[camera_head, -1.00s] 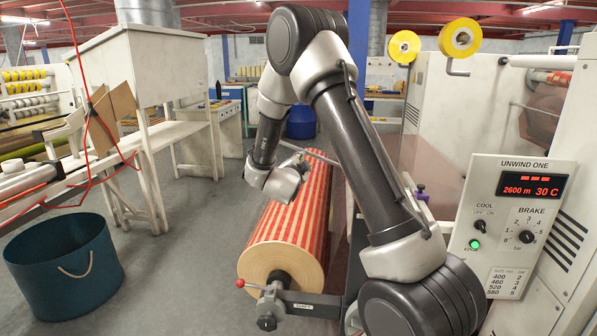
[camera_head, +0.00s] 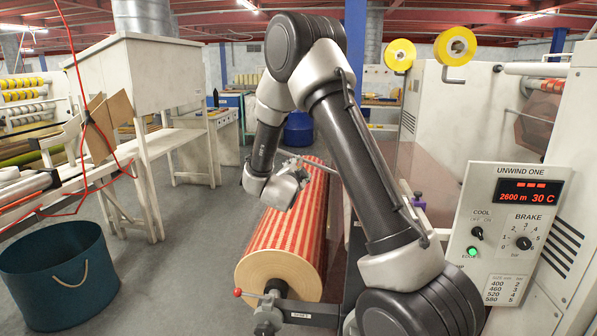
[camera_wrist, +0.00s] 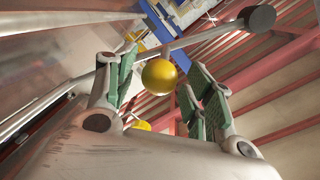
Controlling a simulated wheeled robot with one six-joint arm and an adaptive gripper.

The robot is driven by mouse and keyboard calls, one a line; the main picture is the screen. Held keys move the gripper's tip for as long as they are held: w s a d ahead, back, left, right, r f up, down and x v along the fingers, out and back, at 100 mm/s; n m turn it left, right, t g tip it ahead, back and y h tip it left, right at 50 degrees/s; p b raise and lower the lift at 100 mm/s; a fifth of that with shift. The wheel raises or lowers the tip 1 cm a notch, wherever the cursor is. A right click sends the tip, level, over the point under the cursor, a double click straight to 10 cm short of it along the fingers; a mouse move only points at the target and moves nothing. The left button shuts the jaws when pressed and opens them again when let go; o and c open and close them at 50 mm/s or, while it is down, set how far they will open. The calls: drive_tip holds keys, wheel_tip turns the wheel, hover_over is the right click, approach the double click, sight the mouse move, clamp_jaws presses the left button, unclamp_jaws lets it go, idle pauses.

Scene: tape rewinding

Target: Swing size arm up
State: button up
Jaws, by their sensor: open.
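The size arm appears to be the thin grey rod (camera_head: 318,160) above the far part of the red-and-tan striped roll (camera_head: 283,232). In the wrist view the grey rod (camera_wrist: 205,37) crosses slantwise beyond the fingers and has a dark round end at upper right. A yellow ball (camera_wrist: 159,76) shows between the fingers, just below the rod; I cannot tell whether it is fixed to it. My gripper (camera_wrist: 161,85) is open, with green-padded fingers on either side of the ball and no clear contact. In the head view my gripper (camera_head: 296,168) is above the roll, partly hidden by my wrist.
The UNWIND ONE panel (camera_head: 511,237) and white machine stand at right. A red-knobbed lever (camera_head: 238,292) is at the roll's near end. A teal bucket (camera_head: 58,275) and white bench (camera_head: 140,95) are at left. Grey floor between them is clear.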

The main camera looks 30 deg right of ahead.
drive_tip(key=v, duration=1.1)
drive_tip(key=shift+s+a, duration=0.2)
drive_tip(key=shift+s, duration=0.15)
drive_tip(key=s+a+f+n+g+y, duration=0.4)
drive_tip(key=a+f+n+g+y, duration=0.1)
drive_tip(key=a+f+n+y, duration=0.6)
drive_tip(key=s+a+r+n+g+y, duration=0.1)
drive_tip(key=s+a+r+n+g, duration=0.2)
drive_tip(key=s, duration=0.5)
drive_tip(key=s+d+r+n+h, duration=0.1)
drive_tip(key=s+d+r+n, duration=0.1)
drive_tip(key=s+d+r, duration=0.5)
drive_tip(key=s+d+r+n+g, duration=0.1)
drive_tip(key=s+d+r+n, duration=0.1)
drive_tip(key=s+d+r, duration=0.5)
drive_tip(key=s+r, duration=0.3)
drive_tip(key=s, duration=0.4)
drive_tip(key=shift+d+n+h, duration=0.4)
